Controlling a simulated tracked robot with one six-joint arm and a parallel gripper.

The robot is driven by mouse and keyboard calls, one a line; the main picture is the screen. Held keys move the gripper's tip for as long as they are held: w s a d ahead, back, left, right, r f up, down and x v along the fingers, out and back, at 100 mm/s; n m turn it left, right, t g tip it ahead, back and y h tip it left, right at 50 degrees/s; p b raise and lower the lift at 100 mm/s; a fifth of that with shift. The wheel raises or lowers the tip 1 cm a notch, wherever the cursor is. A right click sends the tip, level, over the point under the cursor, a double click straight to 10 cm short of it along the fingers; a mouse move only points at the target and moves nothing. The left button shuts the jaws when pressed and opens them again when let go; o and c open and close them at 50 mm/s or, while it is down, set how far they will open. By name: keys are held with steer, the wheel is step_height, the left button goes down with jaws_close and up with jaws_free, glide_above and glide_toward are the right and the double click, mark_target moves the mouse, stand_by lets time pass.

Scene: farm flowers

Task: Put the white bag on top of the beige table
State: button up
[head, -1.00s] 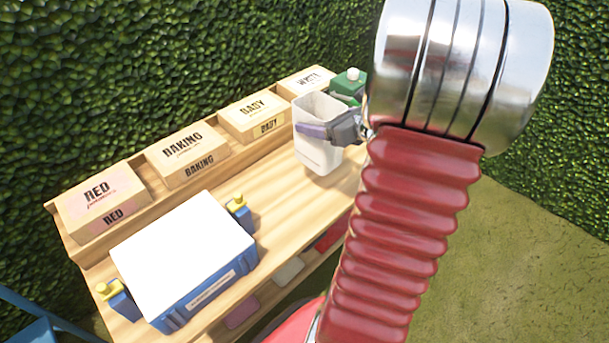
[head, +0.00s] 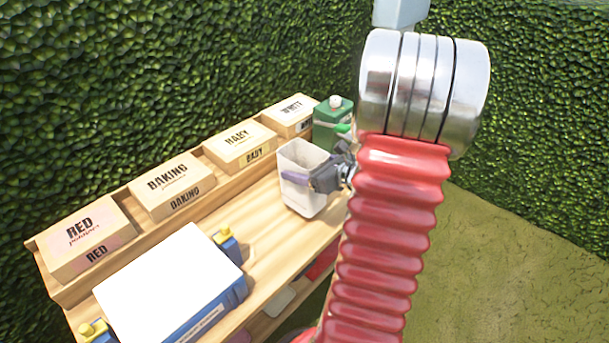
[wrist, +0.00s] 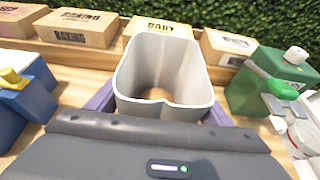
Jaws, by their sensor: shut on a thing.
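The white bag (head: 303,200) is an open-topped, upright white container. My gripper (head: 298,179) is shut on it, with purple fingers against its sides. The beige table (head: 268,242) is a light wooden bench along the hedge. The bag is over its right part. I cannot tell whether its base touches the tabletop.
A blue crate with a white top (head: 170,285) stands left of the bag. Labelled boxes (head: 240,147) line the back ledge. A green canister (head: 333,128) is close behind the bag on the right. Bare tabletop lies between crate and bag.

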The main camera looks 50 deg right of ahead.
step_height(320, 180, down, 3)
steer(key=shift+f, duration=0.2)
steer(key=o, duration=1.9)
steer(key=v, duration=1.2)
steer(key=shift+s, duration=0.1)
